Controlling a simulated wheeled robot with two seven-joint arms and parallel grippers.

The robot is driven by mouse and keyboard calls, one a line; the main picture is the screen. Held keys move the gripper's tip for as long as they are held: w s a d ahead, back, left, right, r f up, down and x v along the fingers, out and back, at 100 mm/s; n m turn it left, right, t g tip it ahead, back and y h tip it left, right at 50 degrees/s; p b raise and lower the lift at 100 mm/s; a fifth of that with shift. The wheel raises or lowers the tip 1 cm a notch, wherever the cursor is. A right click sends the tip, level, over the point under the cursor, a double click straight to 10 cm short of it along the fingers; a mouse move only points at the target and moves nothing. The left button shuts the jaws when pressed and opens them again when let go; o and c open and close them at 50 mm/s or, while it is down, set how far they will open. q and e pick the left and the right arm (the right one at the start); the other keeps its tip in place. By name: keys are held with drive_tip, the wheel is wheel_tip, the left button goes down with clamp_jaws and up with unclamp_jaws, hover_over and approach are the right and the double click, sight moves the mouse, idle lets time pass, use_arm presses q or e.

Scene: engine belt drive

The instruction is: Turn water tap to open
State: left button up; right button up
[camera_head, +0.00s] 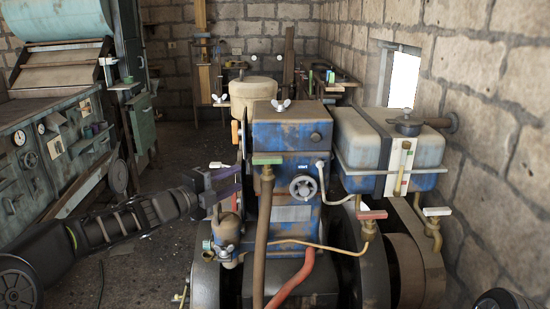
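Several tap-like fittings show on the engine, and I cannot tell which is the water tap. One with a green flat handle (267,159) sits on the blue engine block's front, above a brown hose. One with a red and white handle (371,214) sits lower right on a brass body. Another red and white handle (436,211) is at the far right. A round handwheel (303,187) is on the block's front. My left gripper (232,183) is left of the block, apart from these handles; its fingers look spread and empty. My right gripper is out of view.
The blue engine block (290,135) stands in the middle, with a blue and white tank (388,150) at its right. A workbench (50,150) with gauges is at the left. A stone wall (500,130) closes the right side.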

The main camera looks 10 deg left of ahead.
use_arm(q)
drive_tip(key=b+v, duration=0.1)
drive_tip(key=v, duration=0.6)
drive_tip(key=shift+s+b, duration=0.3)
drive_tip(key=shift+b, duration=0.1)
drive_tip(key=shift+a, duration=0.1)
